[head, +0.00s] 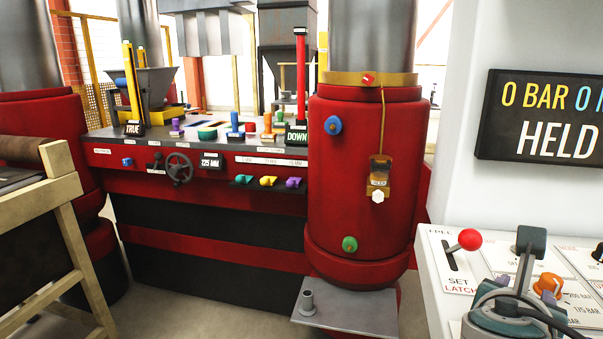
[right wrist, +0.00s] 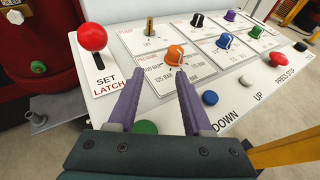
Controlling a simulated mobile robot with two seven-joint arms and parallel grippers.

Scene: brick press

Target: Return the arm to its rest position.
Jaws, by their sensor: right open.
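My right gripper (right wrist: 157,82) is open and empty over the white control panel (right wrist: 100,100). Its two purple fingers point toward an orange knob (right wrist: 176,55) and stay apart from it in the picture. In the head view my right gripper (head: 508,292) is at the lower right, above the same panel, with the orange knob (head: 548,284) just right of it. A red-ball lever (head: 470,240) stands at the panel's left side, by the SET and LATCH labels. My left gripper is not in view.
The red press (head: 355,180) stands left of the panel, with a grey plate (head: 345,310) jutting from its base. A dark sign (head: 545,115) reading HELD hangs on the wall. A wooden-framed stand (head: 65,190) is at the left. Floor shows between them.

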